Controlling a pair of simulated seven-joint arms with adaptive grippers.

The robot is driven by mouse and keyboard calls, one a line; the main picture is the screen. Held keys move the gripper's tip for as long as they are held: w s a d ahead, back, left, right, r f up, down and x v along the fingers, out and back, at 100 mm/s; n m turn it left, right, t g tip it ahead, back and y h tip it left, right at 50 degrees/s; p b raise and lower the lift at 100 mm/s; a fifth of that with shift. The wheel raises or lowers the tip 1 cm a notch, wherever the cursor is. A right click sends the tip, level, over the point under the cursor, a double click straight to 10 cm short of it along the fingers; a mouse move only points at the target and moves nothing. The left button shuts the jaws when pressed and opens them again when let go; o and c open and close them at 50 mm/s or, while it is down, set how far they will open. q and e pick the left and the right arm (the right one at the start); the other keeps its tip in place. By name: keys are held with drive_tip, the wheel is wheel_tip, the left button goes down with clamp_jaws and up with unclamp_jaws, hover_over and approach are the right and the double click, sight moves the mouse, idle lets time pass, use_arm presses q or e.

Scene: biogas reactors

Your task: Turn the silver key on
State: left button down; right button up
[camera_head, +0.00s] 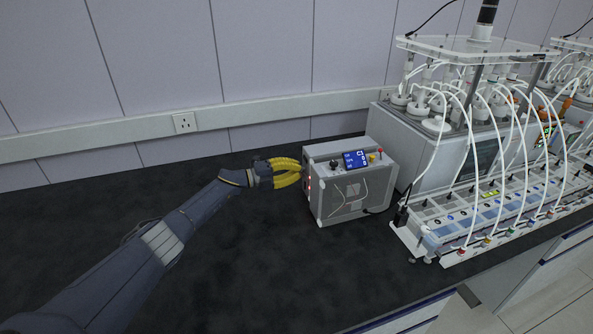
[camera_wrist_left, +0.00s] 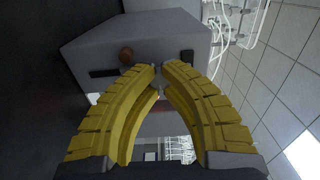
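A grey control box (camera_head: 340,205) with a small blue display stands on the dark bench. My left gripper (camera_head: 300,172) has yellow fingers and is at the box's left side, close to red lights there. In the left wrist view the fingertips (camera_wrist_left: 159,67) are close together, with a narrow gap, in front of a grey box face (camera_wrist_left: 100,40). A small brown round knob (camera_wrist_left: 126,55) sits just left of the tips. I cannot clearly make out the silver key; the fingertips may cover it. Whether they grip anything is unclear. My right gripper is not in view.
A reactor rig (camera_head: 480,48) with many white tubes stands right of the box, with a white panel of valves (camera_head: 430,240) in front. The dark bench top (camera_head: 250,260) is clear in front of the box. A wall socket (camera_head: 185,122) is behind.

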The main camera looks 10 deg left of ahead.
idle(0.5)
use_arm(q)
drive_tip(key=c, duration=1.2)
unclamp_jaws()
drive_tip(key=v, duration=1.2)
